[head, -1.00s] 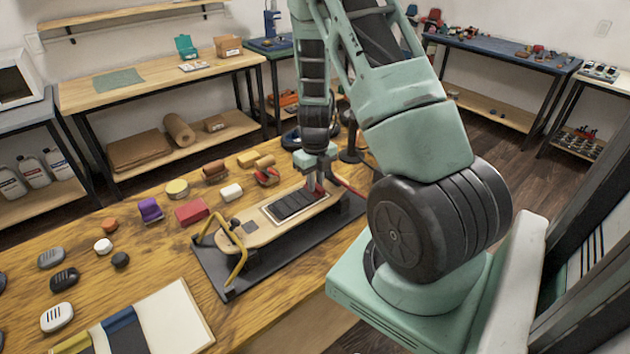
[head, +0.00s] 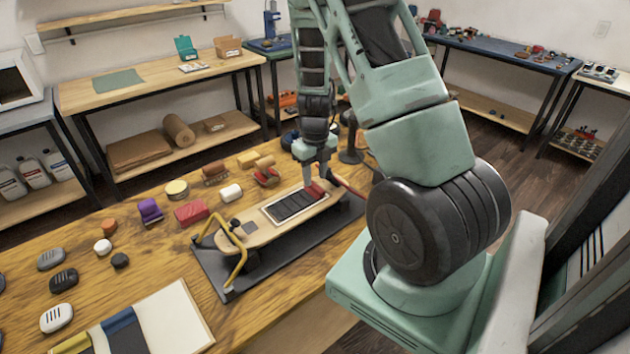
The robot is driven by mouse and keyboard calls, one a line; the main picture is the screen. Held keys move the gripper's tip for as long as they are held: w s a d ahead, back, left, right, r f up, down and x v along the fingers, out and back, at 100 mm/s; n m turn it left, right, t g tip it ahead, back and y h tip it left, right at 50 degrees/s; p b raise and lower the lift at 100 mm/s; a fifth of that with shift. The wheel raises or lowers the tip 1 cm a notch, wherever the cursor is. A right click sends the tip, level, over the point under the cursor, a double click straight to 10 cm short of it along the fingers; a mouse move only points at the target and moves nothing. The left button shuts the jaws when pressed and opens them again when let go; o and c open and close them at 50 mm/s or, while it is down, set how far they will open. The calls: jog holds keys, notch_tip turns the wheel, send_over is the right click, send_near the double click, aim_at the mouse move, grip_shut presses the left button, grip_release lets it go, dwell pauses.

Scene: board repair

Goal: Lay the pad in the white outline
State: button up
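The long tan board (head: 262,232) lies on a black stand on the wooden bench. On its deck a white outline (head: 270,217) frames a row of dark pads (head: 293,206). A small red pad (head: 316,190) lies at the far right end of this row, by the outline's end; its exact fit there is too small to tell. My gripper (head: 316,177) points down just above the red pad. Its fingers are small and partly overlap the pad in this view, so I cannot tell whether they touch it or how far apart they are.
A yellow clamp handle (head: 238,262) rises at the board's near left end. A red block (head: 192,213), a purple piece (head: 150,211) and a white roll (head: 231,192) stand behind the board. An open booklet (head: 175,318) lies front left.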

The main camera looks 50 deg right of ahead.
notch_tip(320, 180, up, 9)
jog(key=s+a+r+n+y, duration=0.1)
jog(key=a+r+n, duration=0.2)
jog(key=a+n, duration=1)
jog(key=s+a+r+n+y, duration=0.1)
jog(key=a+r+n, duration=0.2)
jog(key=a+n, duration=1.05)
jog(key=s+a+r+n+h, duration=0.1)
jog(key=s+a+r+n, duration=0.2)
jog(key=s+a+n, duration=1.1)
jog(key=s+n, duration=0.1)
jog(key=n, duration=0.5)
jog(key=shift+r, duration=0.35)
